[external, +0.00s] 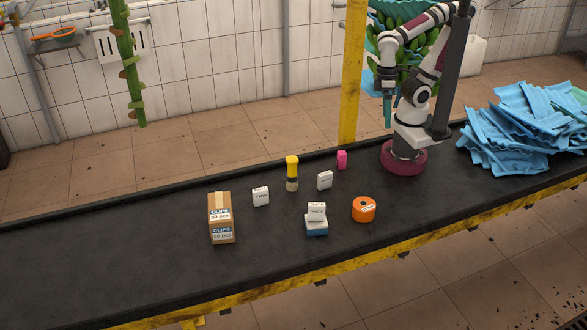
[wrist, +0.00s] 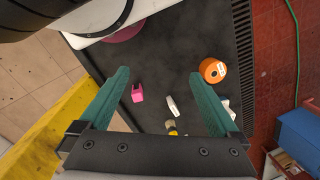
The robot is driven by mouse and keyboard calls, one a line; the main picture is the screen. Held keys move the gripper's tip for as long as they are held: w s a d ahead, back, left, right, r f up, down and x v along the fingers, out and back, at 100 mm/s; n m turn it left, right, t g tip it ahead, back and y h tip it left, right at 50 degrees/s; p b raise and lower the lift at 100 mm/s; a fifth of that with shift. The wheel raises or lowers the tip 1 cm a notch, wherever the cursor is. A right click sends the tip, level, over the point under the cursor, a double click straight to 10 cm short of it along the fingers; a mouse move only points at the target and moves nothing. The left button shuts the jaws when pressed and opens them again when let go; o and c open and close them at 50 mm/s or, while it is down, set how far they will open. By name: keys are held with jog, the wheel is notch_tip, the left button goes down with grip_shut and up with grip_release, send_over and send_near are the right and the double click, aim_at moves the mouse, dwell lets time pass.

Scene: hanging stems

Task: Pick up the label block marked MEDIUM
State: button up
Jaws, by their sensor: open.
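Three white label blocks stand on the dark conveyor belt (external: 110,265) in the external view: a left block (external: 261,196), a right block (external: 324,180), and a front block (external: 316,211) that appears to rest on a blue-and-white block (external: 316,229). Their dark print is too small to read, so I cannot tell which says MEDIUM. My gripper (external: 387,112) hangs well above the belt, near my base, away from the blocks. In the wrist view my gripper (wrist: 160,74) is open and empty; a white block (wrist: 172,106) lies below, between the teal fingers.
A pink block (external: 342,160), a yellow-capped bottle (external: 292,173), an orange tape roll (external: 364,209) and a CLIPS carton (external: 220,217) share the belt. Blue sheets (external: 530,128) pile at right. A yellow post (external: 353,75) rises behind the belt. The belt's left end is clear.

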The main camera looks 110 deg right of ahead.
jog(key=m+g+y, duration=0.3)
jog(key=m+y, duration=0.6)
send_over(327, 177)
jog(key=s+d, duration=0.1)
jog(key=s, duration=0.1)
jog(key=f, duration=1.2)
jog(key=shift+w+d, duration=0.15)
jog(key=shift+d, duration=0.05)
jog(key=f, duration=0.1)
jog(key=w+f+m+t+y, duration=0.1)
jog(key=f, duration=0.1)
jog(key=w+d+f+y, duration=0.1)
jog(key=f, duration=0.1)
jog(key=shift+d+f+m, duration=0.1)
jog(key=shift+f+m, duration=0.05)
jog(key=shift+m, duration=0.15)
jog(key=shift+t+y, duration=0.3)
jog(key=x, duration=0.2)
jog(key=f+x, duration=0.1)
jog(key=x, duration=0.1)
jog(key=shift+a+f, duration=0.2)
jog(key=shift+a, duration=0.2)
